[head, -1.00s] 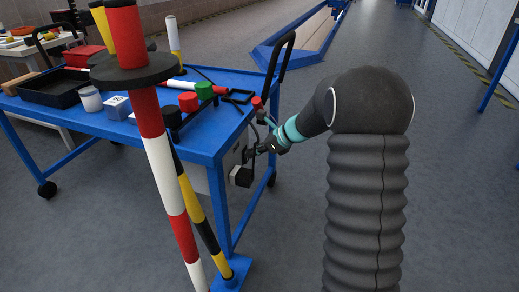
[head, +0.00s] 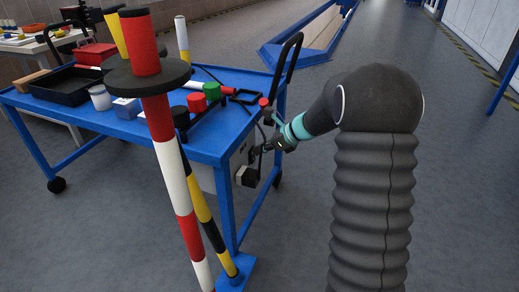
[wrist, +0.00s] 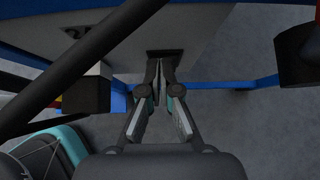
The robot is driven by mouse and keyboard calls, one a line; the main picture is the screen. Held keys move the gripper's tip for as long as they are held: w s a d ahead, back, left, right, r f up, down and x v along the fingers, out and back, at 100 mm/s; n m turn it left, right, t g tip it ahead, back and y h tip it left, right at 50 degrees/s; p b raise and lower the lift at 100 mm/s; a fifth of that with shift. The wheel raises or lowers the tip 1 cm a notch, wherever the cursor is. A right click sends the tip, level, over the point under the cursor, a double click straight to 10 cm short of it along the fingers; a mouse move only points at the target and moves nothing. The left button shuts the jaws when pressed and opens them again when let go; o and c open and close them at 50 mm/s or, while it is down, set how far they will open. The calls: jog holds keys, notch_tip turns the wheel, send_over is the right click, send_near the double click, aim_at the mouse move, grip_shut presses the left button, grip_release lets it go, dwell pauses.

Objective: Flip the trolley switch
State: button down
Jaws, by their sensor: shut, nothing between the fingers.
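The blue trolley (head: 205,143) stands at the left, with a grey panel (head: 239,157) on its side under the top. My gripper (head: 261,148) is beside this panel, small and partly lost against dark parts. In the wrist view, my gripper (wrist: 160,72) is shut and empty, its fingertips together at a small dark piece (wrist: 166,54) on the lower edge of the grey panel (wrist: 185,28). I cannot tell whether they touch it. This piece may be the switch; the fingertips partly cover it, and its position is not readable.
A black block (head: 247,176) sticks out low on the trolley side near my gripper. A black push handle (head: 289,62) rises at the trolley's end. A red-white pole (head: 170,165) with a black disc stands in front. The floor at right is free.

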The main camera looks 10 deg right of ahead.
jog(key=p+v, duration=0.2)
jog(key=v, duration=1.1)
jog(key=s+f+n+g+h, duration=0.3)
jog(key=s+f+n+h, duration=0.1)
jog(key=s+n, duration=0.8)
jog(key=s+a+r+n+t+h, duration=0.1)
jog(key=s+r+n, duration=0.2)
jog(key=s, duration=0.4)
jog(key=s+a+r+n+t+h, duration=0.1)
jog(key=s+a+r+n+h, duration=0.1)
jog(key=s+n, duration=0.3)
jog(key=s+a+r+n+t+h+p, duration=0.1)
jog(key=s+r+n, duration=0.3)
jog(key=s, duration=0.5)
jog(key=shift+s+a+r+t, duration=0.25)
jog(key=shift+a+r+t, duration=0.1)
jog(key=shift+a, duration=0.35)
